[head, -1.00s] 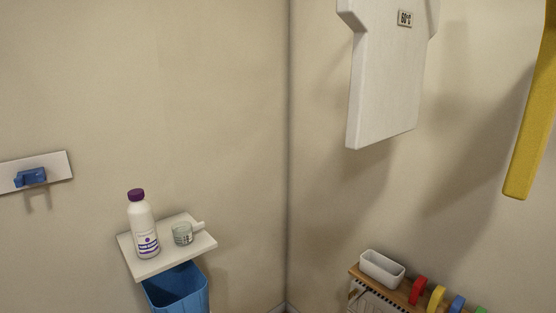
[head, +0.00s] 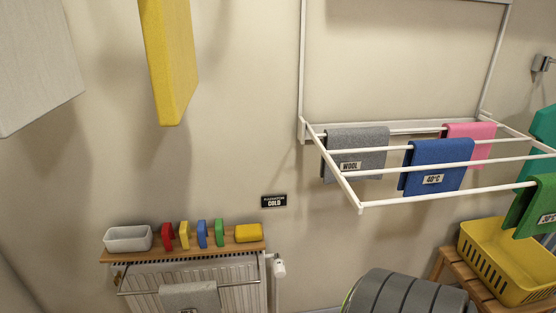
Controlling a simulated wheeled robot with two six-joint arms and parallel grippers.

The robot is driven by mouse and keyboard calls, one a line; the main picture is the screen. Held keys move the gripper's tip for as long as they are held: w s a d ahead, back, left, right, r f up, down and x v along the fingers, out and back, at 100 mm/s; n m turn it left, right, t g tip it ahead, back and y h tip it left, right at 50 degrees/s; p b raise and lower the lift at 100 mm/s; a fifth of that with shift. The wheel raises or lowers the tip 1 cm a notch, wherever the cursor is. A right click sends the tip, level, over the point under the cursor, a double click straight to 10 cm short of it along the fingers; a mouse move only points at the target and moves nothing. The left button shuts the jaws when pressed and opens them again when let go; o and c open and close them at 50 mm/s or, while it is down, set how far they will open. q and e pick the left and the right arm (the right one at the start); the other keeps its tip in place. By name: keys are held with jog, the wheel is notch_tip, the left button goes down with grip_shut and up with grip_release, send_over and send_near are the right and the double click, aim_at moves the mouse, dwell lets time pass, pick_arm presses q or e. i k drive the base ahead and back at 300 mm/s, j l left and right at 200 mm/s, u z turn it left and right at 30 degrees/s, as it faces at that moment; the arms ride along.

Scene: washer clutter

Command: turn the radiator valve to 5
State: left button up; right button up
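A white panel radiator (head: 236,284) stands against the wall at the bottom left of the head view, under a wooden shelf. A small white valve (head: 279,267) sits at the radiator's upper right corner. Its numbers and setting are too small to read. A grey cloth (head: 190,297) hangs over a rail on the radiator's front. Neither of my grippers shows in the head view.
The shelf (head: 108,256) holds a white tray (head: 128,247), several coloured clips and a yellow sponge (head: 249,232). A drying rack (head: 360,208) with cloths juts out at right. A dark ribbed drum-like object (head: 408,295) and yellow basket (head: 510,280) stand below.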

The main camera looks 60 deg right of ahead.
aim_at(279, 266)
jog(key=z, duration=1.8)
